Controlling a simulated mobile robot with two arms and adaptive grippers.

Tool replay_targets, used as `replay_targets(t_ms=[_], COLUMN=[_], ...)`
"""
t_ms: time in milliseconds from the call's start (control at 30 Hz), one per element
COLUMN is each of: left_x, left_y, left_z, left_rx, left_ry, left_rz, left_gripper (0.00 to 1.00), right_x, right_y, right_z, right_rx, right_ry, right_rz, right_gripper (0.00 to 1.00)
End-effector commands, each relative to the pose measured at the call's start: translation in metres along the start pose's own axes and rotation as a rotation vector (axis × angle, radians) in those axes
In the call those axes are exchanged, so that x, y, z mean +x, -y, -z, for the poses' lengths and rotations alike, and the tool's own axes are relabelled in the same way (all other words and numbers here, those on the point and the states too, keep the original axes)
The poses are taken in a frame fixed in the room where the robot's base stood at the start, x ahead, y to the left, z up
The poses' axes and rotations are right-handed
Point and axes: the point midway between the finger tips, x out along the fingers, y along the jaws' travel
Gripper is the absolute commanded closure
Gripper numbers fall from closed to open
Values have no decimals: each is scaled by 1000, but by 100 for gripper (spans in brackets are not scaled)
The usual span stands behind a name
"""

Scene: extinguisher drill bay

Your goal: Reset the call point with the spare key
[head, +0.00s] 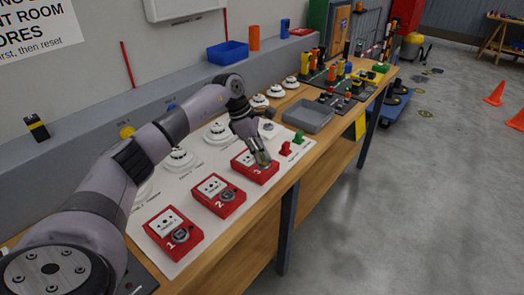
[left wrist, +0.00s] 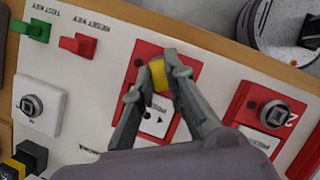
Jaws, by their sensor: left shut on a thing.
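My left gripper (head: 263,160) is low over the red call point marked 3 (head: 245,169). In the left wrist view the gripper (left wrist: 160,72) is shut on a small yellow key (left wrist: 157,77), held at the key-lock end of that call point (left wrist: 183,62). The fingers hide the lock and the key's lower end, so I cannot tell whether it is inserted. A red key (head: 285,149) under the reset key label and a green key (head: 298,138) under the test key label stand on the white panel beside it. My right gripper is not in view.
Red call points 2 (head: 218,195) and 1 (head: 173,233) sit nearer on the panel, with round grey locks. Several white detectors (head: 219,132) line its back. A grey tray (head: 307,116) lies beyond. The bench front edge is close.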

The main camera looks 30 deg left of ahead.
Motion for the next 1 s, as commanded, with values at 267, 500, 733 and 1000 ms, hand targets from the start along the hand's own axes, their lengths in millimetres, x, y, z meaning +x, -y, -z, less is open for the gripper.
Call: replay_targets(t_ms=[267, 500, 733, 1000], left_x=[0, -1, 0, -1], left_y=[0, 1, 1, 1], left_z=[0, 0, 0, 0], left_rx=[-10, -129, -193, -210], left_ry=[-1, -2, 1, 0], left_rz=[-4, -56, -82, -90], left_gripper=[100, 100, 100, 100], right_x=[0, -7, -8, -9], right_y=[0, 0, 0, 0], right_z=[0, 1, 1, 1], right_rx=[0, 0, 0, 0], right_ry=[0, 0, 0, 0], right_rz=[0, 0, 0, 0], right_gripper=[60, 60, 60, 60])
